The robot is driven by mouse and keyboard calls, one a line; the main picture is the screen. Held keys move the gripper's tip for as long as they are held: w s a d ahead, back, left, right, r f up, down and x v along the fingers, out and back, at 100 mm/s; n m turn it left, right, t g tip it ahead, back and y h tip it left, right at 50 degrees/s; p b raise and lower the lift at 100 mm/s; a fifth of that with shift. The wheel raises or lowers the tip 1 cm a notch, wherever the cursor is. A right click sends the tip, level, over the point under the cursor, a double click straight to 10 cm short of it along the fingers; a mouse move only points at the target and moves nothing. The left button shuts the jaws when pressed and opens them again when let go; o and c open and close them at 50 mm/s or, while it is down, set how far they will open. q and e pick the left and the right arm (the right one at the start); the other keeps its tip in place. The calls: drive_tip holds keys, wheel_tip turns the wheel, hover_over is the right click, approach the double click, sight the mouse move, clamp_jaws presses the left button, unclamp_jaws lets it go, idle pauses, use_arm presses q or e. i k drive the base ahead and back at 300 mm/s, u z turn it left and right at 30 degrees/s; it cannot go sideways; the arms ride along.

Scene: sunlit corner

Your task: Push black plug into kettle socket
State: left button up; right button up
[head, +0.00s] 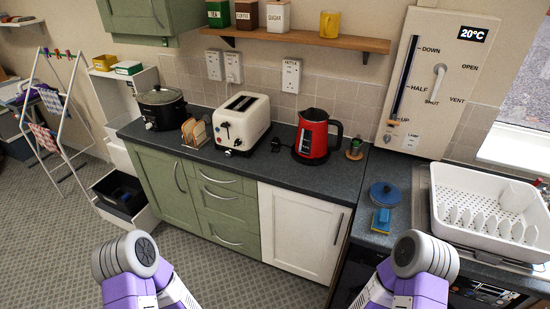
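A small black object that looks like the black plug (277,146) lies on the dark worktop between the toaster and the red kettle. Its pins and cord are too small to make out. The kettle socket (291,77) is a white plate on the tiled wall, with the label KETTLE above it. It is above and behind the black object, and nothing visibly sticks out of it. The red kettle (312,138) stands upright to the right of the black object. My two purple and grey arms show at the bottom edge, but neither gripper's fingers are in view.
A cream toaster (243,124) stands left of the plug, with a toast rack (194,132) and slow cooker (162,107) beyond. Two more sockets (214,65) are left of the kettle socket. A wooden shelf (300,38) runs above. The worktop's front strip is clear.

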sight(275, 143)
drive_tip(key=u, duration=0.5)
drive_tip(key=i, duration=1.5)
drive_tip(key=z, duration=0.5)
